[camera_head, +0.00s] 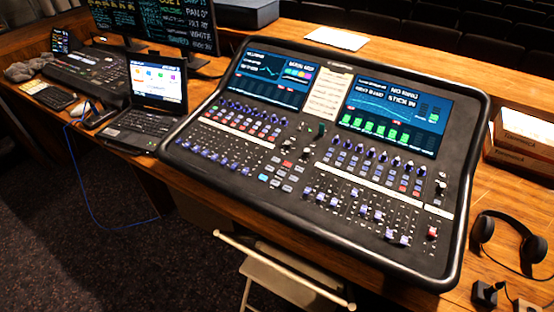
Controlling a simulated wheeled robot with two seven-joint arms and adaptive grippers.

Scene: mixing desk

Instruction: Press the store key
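A large black mixing console (345,240) lies on the wooden desk, tilted toward the front. Its centre section has a cluster of small keys: white ones, a few red ones and light-blue keys (264,177) at the lower left of the cluster. The key labels are too small to read, so I cannot tell which one is the store key. A green-topped part (321,129) stands above the cluster, and a red-capped part (432,233) is at the lower right. Neither of my grippers is in view.
A laptop (149,110) and a second control desk (85,75) stand to the left. Headphones (505,240) and cardboard boxes (520,150) are at the right. A chair (280,275) stands at the console's front edge. A blue cable (85,190) hangs off the desk.

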